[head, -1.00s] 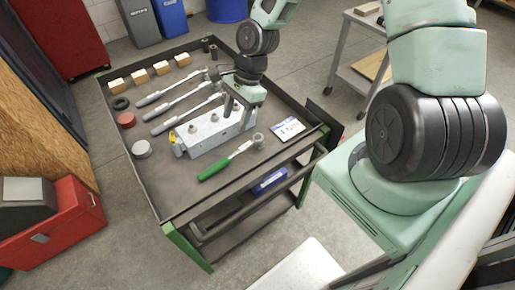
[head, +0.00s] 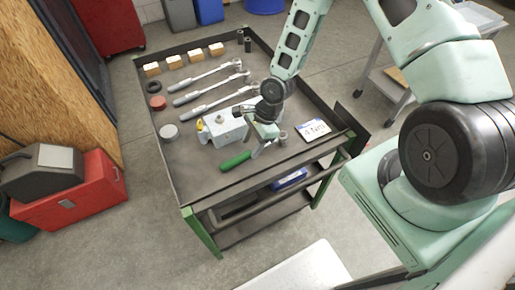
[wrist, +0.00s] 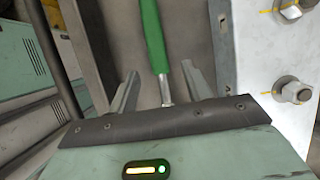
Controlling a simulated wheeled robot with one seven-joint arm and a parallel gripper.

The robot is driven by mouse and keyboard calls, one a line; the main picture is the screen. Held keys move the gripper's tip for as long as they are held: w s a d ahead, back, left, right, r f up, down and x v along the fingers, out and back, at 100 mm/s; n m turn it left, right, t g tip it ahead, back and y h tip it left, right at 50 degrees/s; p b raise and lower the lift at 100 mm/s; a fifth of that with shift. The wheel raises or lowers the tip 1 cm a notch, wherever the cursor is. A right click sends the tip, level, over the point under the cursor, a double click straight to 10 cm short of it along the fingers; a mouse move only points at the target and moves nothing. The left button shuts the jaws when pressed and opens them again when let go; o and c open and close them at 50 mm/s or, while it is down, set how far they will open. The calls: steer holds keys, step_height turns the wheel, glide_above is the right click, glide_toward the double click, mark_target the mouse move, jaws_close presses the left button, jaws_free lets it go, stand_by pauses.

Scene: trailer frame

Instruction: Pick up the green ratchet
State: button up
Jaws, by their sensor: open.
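The green ratchet (head: 235,161) lies on the cart's tray, its green handle toward the lower left and its metal end partly hidden under my gripper. In the wrist view the green handle (wrist: 152,36) runs down between my two fingers to a short stretch of metal shaft. My gripper (wrist: 160,82) is open, with one finger on each side of the ratchet and gaps between. In the head view my gripper (head: 264,146) is over the metal end of the ratchet. I cannot tell how far the fingertips are above the tray.
A grey metal block with bolts (head: 222,128) stands close beside the ratchet; its bolted face (wrist: 285,62) fills the right of the wrist view. Several silver ratchets (head: 205,82), wooden blocks (head: 174,62) and a white label card (head: 313,130) lie on the tray (head: 195,170).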

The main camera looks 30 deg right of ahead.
mark_target(247, 152)
steer(key=shift+p+x, duration=0.65)
steer(key=shift+x, duration=1.6)
jaws_close()
steer(key=shift+r, duration=0.15)
step_height(247, 152, up, 10)
steer(key=shift+f+b, duration=0.1)
steer(key=shift+b, duration=0.9)
steer(key=c, duration=0.8)
jaws_free()
jaws_close()
